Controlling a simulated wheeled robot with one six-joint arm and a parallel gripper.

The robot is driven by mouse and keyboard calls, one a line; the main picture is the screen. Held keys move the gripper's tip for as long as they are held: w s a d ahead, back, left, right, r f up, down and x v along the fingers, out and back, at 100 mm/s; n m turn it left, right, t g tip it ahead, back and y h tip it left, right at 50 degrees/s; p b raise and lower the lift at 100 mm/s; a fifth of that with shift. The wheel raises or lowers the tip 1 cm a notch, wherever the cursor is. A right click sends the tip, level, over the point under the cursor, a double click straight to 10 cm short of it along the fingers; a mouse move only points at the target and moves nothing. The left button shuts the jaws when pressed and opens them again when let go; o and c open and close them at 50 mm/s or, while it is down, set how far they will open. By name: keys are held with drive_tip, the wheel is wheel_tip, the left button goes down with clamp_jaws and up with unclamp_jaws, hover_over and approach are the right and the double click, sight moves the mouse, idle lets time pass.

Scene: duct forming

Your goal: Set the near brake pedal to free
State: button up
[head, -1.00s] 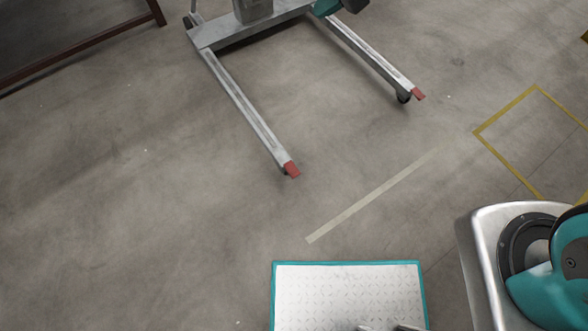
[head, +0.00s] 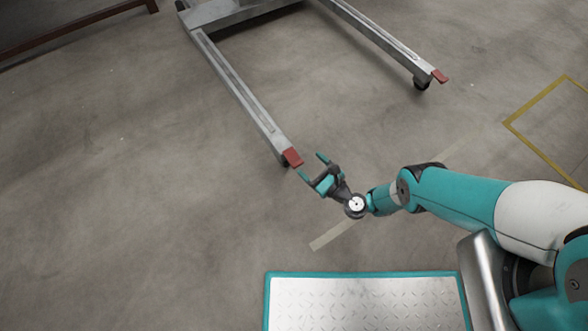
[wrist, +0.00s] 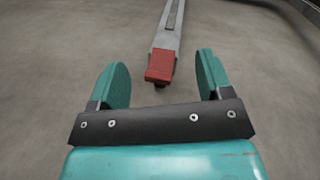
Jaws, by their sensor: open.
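The near brake pedal (head: 292,157) is a red block at the near end of the left grey leg (head: 238,92) of a wheeled metal frame. It also shows in the wrist view (wrist: 160,66), ahead of my gripper and roughly midway between its fingers. My gripper (head: 311,167) is open and empty, just to the right of and slightly below the pedal in the head view. In the wrist view the teal fingers (wrist: 160,82) stand apart, one on each side of the pedal. I cannot tell whether either finger touches it. The caster under the pedal is mostly hidden.
A second red pedal (head: 440,76) tips the right leg, with a dark caster (head: 421,84) beneath. My own teal-edged deck lies at the bottom. A yellow floor marking (head: 540,103) is at right.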

sight(294, 159)
drive_tip(key=s+d+f+m+t+h+b, duration=0.2)
drive_tip(key=s+d+f+m, duration=0.25)
drive_tip(key=s+f, duration=0.3)
drive_tip(key=b+x, duration=0.4)
drive_tip(key=x, duration=0.1)
drive_tip(key=f+b+x, duration=0.1)
drive_tip(key=b+x, duration=0.9)
drive_tip(key=shift+a+f, duration=0.2)
drive_tip(key=shift+a, duration=0.1)
drive_tip(key=shift+w+a+r+b, duration=0.1)
drive_tip(key=shift+w+a+b, duration=0.35)
drive_tip(key=shift+b, duration=0.7)
drive_tip(key=shift+w+a+r+b, duration=0.15)
drive_tip(key=shift+w+r+b, duration=0.05)
drive_tip(key=shift+w+b, duration=0.25)
